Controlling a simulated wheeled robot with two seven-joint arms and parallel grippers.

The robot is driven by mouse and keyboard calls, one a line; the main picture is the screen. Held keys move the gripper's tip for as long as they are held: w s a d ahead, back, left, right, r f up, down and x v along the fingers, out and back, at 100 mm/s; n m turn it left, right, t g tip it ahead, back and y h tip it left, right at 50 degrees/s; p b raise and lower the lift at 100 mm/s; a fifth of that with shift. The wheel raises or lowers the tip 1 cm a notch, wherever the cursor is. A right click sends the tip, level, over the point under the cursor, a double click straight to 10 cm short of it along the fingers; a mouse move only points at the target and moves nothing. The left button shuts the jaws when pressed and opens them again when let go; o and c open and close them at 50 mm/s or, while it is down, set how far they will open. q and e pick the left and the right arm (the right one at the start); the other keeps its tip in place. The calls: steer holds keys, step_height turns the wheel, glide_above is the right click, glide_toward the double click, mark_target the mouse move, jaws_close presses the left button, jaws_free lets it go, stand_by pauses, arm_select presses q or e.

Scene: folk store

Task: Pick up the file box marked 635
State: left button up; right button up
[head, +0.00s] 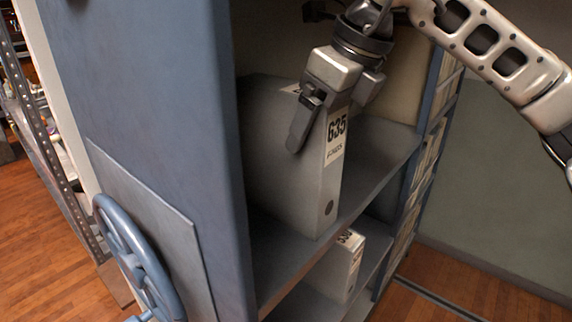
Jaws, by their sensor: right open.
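The file box marked 635 (278,178) is a grey upright box on the upper shelf of a blue shelving unit. Its spine faces right, with a white label reading 635 and a dark round finger hole low down. My right gripper (318,128) is open at the top of the box. One dark finger hangs in front of the box's near side, left of the label. The other finger is largely hidden, so I cannot tell whether either touches the box. My left gripper is not in view.
The blue unit's end panel (150,110) with a blue handwheel (137,262) stands close on the left. Another labelled file box (341,268) sits on the shelf below. The upper shelf (377,150) is bare to the right of box 635. Wooden floor shows at lower right.

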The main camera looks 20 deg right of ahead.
steer(key=shift+c, duration=0.3)
jaws_close()
steer(key=shift+w+r, duration=0.1)
